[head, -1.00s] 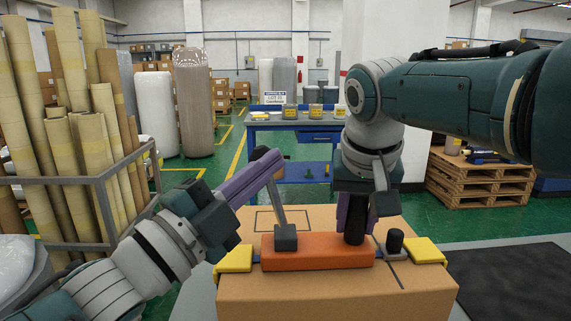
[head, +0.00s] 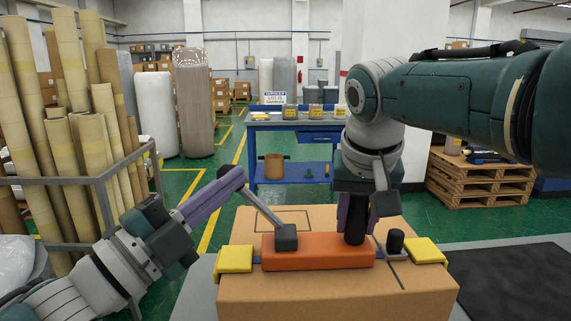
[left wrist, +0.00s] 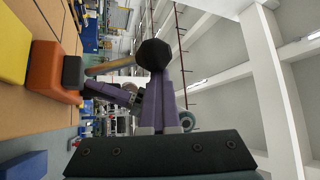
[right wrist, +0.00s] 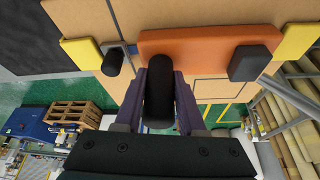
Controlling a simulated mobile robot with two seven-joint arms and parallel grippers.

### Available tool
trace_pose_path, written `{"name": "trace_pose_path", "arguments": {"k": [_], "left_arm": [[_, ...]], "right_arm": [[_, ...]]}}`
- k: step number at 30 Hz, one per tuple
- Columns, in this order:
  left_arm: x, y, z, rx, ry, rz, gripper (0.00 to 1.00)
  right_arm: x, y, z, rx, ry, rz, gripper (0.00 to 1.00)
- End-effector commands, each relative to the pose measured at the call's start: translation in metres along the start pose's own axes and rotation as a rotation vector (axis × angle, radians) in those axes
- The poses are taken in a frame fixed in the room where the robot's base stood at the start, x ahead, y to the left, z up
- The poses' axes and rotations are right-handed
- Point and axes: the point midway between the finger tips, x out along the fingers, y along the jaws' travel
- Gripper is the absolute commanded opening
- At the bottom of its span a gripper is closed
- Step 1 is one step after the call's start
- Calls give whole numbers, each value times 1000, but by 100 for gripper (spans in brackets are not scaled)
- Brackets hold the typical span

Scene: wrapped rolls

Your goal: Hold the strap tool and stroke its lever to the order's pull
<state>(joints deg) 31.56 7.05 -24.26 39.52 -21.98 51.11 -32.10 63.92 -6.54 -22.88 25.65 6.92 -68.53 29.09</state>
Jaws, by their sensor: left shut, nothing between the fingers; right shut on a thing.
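The orange strap tool (head: 318,251) lies on top of a carton (head: 335,293); it also shows in the right wrist view (right wrist: 205,45). My right gripper (head: 355,225) is shut on the tool's upright black handle (right wrist: 159,95). The tool's lever (head: 263,210) rises from a dark block (head: 286,238) and leans left, ending in a dark knob (left wrist: 153,55). My left gripper (head: 238,177) is shut and empty, its fingertips at the knob; whether they touch is unclear. The knob is partly hidden by the fingers in the head view.
A blue strap (head: 258,260) crosses the carton under yellow corner pieces (head: 235,259) (head: 427,251). A short black post (head: 395,240) stands right of the tool. A rack of tall rolls (head: 75,130) is at left. A blue bench (head: 290,124) stands behind.

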Motion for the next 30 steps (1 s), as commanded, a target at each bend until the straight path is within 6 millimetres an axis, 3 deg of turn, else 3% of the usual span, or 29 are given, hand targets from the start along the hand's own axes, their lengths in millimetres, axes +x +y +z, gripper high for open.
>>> {"name": "trace_pose_path", "arguments": {"k": [12, 24, 30], "left_arm": [[-8, 7, 2, -1, -9, 15, 0], [-73, 26, -2, 0, -4, 6, 0], [-92, 31, -4, 1, -1, 2, 0]], "right_arm": [[2, 1, 3, -4, -7, 3, 0], [2, 1, 2, -3, -7, 3, 0], [2, 1, 2, -2, -7, 3, 0]]}}
